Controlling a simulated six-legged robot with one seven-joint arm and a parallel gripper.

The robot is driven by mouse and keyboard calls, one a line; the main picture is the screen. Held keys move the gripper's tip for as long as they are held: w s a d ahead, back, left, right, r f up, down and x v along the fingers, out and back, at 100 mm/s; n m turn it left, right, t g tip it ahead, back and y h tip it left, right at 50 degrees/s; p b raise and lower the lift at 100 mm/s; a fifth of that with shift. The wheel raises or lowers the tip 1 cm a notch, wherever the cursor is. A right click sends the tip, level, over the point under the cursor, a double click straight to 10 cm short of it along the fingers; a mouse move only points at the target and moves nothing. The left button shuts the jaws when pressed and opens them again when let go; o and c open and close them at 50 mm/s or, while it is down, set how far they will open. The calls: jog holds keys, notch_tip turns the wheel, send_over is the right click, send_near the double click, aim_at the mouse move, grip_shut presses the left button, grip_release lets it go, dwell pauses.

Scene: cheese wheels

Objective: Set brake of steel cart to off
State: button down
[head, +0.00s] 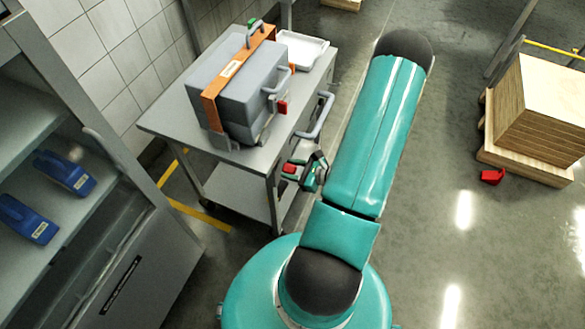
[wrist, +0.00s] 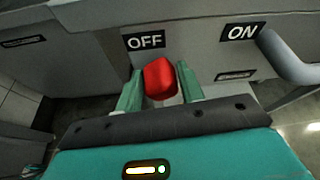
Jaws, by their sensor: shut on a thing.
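The steel cart (head: 172,122) stands left of my arm in the head view. Its red brake handle (wrist: 159,78) shows in the wrist view just below and slightly right of the OFF label (wrist: 146,40). The ON label (wrist: 242,32) is farther right on the same grey panel. My gripper (head: 308,172) is at the cart's near right side, with a green finger on each side of the red handle, shut on it. The lower part of the handle is hidden by my gripper.
A grey case with an orange strap (head: 228,85) and a white tray (head: 302,50) are on the cart top. A push bar (head: 322,115) sticks out near my arm. A shelf with blue items (head: 65,172) stands left; a wooden crate (head: 535,115) stands right. Floor between is open.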

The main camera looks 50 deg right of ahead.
jog(key=shift+s+a+f, duration=0.1)
jog(key=shift+a+f, duration=0.1)
jog(key=shift+a, duration=0.2)
jog(key=c, duration=1)
grip_release()
jog(key=shift+c, duration=0.2)
jog(key=shift+d, duration=0.15)
jog(key=shift+d+r, duration=0.1)
jog(key=v, duration=1.3)
jog(key=shift+s, duration=0.35)
jog(key=shift+s+r, duration=0.1)
jog(key=shift+r, duration=0.05)
